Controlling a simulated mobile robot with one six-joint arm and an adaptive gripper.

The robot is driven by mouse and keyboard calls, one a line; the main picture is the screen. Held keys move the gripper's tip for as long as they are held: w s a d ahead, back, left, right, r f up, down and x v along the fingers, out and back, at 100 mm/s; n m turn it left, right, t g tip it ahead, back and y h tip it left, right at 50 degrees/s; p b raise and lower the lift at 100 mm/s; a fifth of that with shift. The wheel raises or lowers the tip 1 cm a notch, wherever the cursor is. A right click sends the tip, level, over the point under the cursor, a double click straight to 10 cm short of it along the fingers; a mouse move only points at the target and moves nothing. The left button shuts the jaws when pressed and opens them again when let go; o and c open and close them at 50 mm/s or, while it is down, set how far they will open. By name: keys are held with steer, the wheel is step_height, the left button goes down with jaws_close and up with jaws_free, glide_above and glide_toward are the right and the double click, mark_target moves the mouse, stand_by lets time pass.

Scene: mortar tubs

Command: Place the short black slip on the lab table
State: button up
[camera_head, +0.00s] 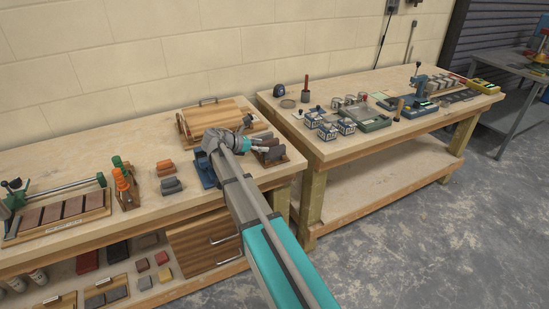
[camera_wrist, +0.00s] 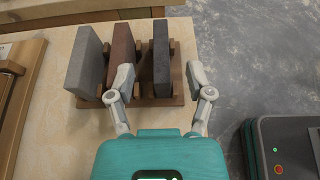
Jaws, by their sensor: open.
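A black slip (camera_wrist: 161,55) stands on edge in a wooden rack (camera_wrist: 145,101) in the wrist view, at the right of a reddish-brown slip (camera_wrist: 123,50) and a grey slip (camera_wrist: 86,60). My gripper (camera_wrist: 162,82) is open and empty. Its fingertips appear on either side of the black slip in the picture; the left one overlaps the brown slip. I cannot tell whether they touch anything. In the head view my gripper (camera_head: 259,147) is beside the rack (camera_head: 280,161) at the right end of the near wooden bench (camera_head: 135,212). My arm partly hides that area.
A second bench (camera_head: 350,147) with blue-and-white boxes (camera_head: 327,131) and tools stands to the right, beyond a narrow gap. A wooden board with a handle (camera_head: 205,108) lies behind my gripper. Small blocks (camera_head: 171,186) and a slotted tray (camera_head: 62,213) occupy the near bench.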

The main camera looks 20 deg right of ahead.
mark_target(276, 147)
steer(key=shift+x, duration=1.05)
steer(key=shift+d+f+b, duration=0.1)
steer(key=shift+b, duration=0.2)
steer(key=b+x, duration=0.1)
steer(key=x, duration=0.2)
steer(key=shift+d+f+b, duration=0.1)
steer(key=shift+f+b, duration=0.25)
steer(key=shift+d+f, duration=0.15)
steer(key=shift+d, duration=0.6)
jaws_close()
